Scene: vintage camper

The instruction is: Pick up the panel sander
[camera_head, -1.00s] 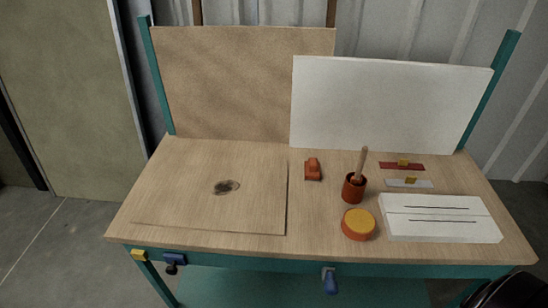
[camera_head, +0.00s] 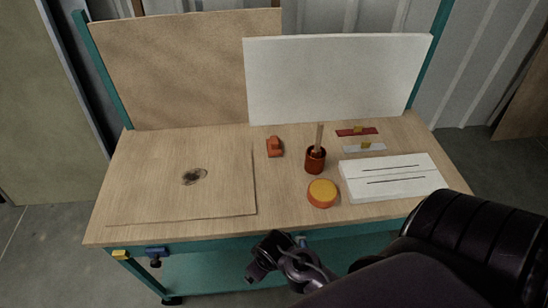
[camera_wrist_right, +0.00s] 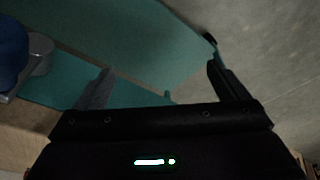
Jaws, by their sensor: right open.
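A small orange-red tool with a raised grip, which looks like the panel sander (camera_head: 274,147), rests on the wooden bench top (camera_head: 220,145), just right of a thin square wooden panel (camera_head: 150,200). My right gripper (camera_head: 266,258) is at the bottom of the head view, in front of the bench's front edge and well short of the sander. In the right wrist view its two fingers (camera_wrist_right: 163,88) stand wide apart with nothing between them. The sander is not in that wrist view. My left gripper is not in view.
A dark red pot (camera_head: 315,160) with a wooden-handled tool and a round yellow-topped orange tub (camera_head: 322,193) stand right of the sander. A white slotted block (camera_head: 390,178) lies farther right. Backboards (camera_head: 335,80) rise behind.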

